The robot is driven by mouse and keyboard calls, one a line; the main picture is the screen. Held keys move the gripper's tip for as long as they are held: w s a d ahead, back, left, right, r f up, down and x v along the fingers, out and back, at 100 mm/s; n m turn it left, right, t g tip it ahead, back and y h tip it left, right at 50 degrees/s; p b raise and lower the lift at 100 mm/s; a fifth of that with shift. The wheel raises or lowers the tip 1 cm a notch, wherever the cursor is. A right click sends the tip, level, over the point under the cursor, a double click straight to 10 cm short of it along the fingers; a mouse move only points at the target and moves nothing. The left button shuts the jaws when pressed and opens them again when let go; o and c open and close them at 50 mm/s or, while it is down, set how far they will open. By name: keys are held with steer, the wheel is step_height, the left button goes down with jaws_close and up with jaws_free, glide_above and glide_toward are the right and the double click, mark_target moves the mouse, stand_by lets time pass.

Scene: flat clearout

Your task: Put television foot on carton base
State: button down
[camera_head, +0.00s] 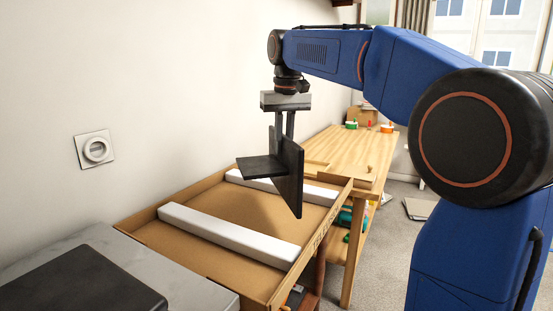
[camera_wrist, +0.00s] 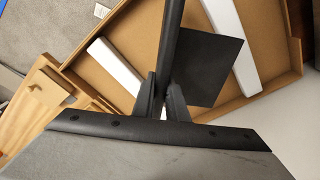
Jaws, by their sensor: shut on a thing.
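The television foot (camera_head: 291,172) is a black piece with an upright plate and a flat plate jutting from it to the left. My gripper (camera_head: 284,137) points down and is shut on its upper part. The foot hangs over the carton base (camera_head: 157,230), a shallow open cardboard tray with two white foam bars inside. The wrist view shows my gripper (camera_wrist: 162,100) around the foot's edge, the flat plate (camera_wrist: 208,70) and the carton base (camera_wrist: 137,28) below. The gap between foot and carton cannot be judged exactly.
White foam bars (camera_head: 228,234) lie across the carton, with bare cardboard between them. A grey surface with a dark flat object (camera_head: 80,283) is at the near left. A wooden bench (camera_head: 345,152) stands behind, and a wall rises at the left.

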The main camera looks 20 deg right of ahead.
mark_target(285, 136)
steer(key=shift+f, duration=3.55)
steer(key=shift+f, duration=0.15)
steer(key=c, duration=1.8)
jaws_free()
steer(key=shift+o, duration=0.2)
steer(key=r, duration=0.4)
steer(key=s+r, duration=0.1)
steer(key=r, duration=0.7)
steer(key=shift+s, duration=0.25)
steer(key=s+d+f+t, duration=0.1)
steer(key=s+d+f, duration=0.1)
steer(key=s+f, duration=1.3)
steer(key=s+d+f+t, duration=0.2)
steer(key=s+d+f, duration=0.1)
steer(key=s+f, duration=1.3)
steer(key=shift+s+f, duration=0.2)
steer(key=shift+s, duration=0.35)
